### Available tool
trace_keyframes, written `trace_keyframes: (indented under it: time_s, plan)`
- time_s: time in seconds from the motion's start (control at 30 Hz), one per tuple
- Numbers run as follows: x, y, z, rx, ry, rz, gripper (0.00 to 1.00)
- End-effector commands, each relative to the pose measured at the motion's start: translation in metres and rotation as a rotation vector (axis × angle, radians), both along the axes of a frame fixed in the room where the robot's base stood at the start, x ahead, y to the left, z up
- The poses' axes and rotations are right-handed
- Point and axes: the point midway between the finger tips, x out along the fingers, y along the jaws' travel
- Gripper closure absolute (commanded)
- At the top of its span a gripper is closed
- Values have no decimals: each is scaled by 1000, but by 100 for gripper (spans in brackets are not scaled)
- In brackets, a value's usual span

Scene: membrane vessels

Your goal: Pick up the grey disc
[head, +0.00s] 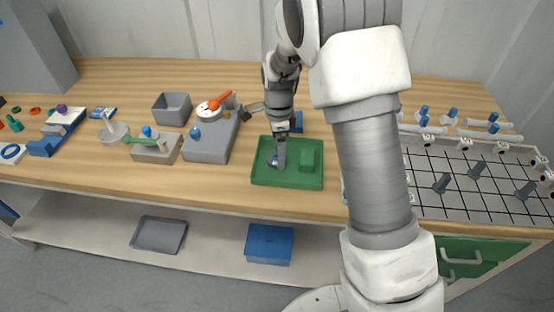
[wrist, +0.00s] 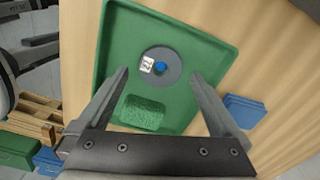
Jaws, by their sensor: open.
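The grey disc (wrist: 171,77) lies in the green tray (wrist: 193,27), with a small blue knob at its middle and a white label beside the knob. The tray also shows in the head view (head: 288,183) on the wooden bench. There my gripper is over the tray and hides most of the disc. In the wrist view my gripper (wrist: 163,78) is open and empty. Its two fingers are wide apart, one on each side of the disc and apart from it. A textured green block (wrist: 146,110) lies in the tray, on the near side of the disc.
A blue block (wrist: 245,110) lies on the bench just right of the tray. Left of the tray stand a grey block unit (head: 208,148) and an open grey box (head: 172,109). A grid rack (head: 455,190) with upright grey pegs is at the right.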

Motion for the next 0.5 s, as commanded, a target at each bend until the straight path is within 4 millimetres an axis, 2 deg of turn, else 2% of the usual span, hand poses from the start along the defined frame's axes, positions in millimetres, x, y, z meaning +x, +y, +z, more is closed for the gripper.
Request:
trace_keyframes:
  time_s: [0.13, 0.4, 0.5]
  plan:
    - [0, -1, -17, -1, 1, -1, 0]
    - [1, -1, -18, 0, -1, -1, 0]
    - [1, -1, -18, 0, -1, -1, 18]
